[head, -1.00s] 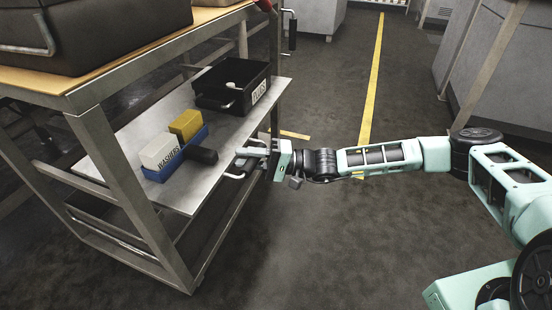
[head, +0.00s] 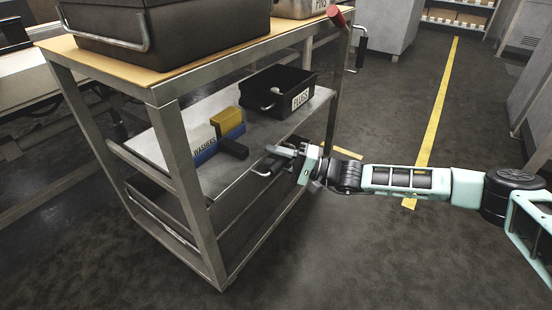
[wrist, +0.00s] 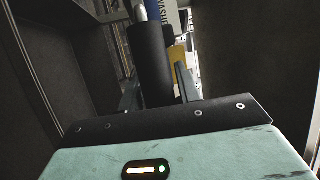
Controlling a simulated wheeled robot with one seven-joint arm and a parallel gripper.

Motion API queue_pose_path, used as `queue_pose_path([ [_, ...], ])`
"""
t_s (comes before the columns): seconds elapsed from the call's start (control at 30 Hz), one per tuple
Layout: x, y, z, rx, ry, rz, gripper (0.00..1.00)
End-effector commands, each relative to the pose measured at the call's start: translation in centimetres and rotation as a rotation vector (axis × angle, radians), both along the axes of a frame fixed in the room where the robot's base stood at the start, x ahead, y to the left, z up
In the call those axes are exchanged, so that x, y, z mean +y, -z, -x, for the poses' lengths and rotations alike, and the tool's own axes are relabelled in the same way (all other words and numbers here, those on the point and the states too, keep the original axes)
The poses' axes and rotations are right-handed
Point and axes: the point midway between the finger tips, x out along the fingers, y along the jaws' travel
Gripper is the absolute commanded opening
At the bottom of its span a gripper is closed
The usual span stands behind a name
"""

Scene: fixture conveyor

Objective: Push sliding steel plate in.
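The sliding steel plate (head: 258,140) is the grey middle shelf of the cart in the head view. Its front edge lies close to the cart's front legs. A handle (head: 264,169) with a dark grip sits on that edge. My gripper (head: 282,157) reaches it from the right. In the wrist view the dark round grip (wrist: 151,65) lies between my fingers (wrist: 158,88), which appear closed on it. The contact itself is partly hidden.
A cart leg (head: 190,180) stands left of the handle. The floor at right is open.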

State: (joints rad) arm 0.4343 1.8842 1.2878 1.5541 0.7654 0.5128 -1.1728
Motion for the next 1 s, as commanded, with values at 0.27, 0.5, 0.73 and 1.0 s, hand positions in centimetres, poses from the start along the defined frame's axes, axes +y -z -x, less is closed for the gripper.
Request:
queue_pose_path([
  [0.27,0.0,0.0,0.1,-0.001,-0.002,0.0,0.47],
  [0.5,-1.6,0.2,0.2,0.0,0.0,0.003,0.47],
  [0.73,-6.5,0.9,0.8,0.0,0.002,0.003,0.47],
  [1.0,-12.6,2.1,1.5,0.0,0.002,0.001,0.47],
])
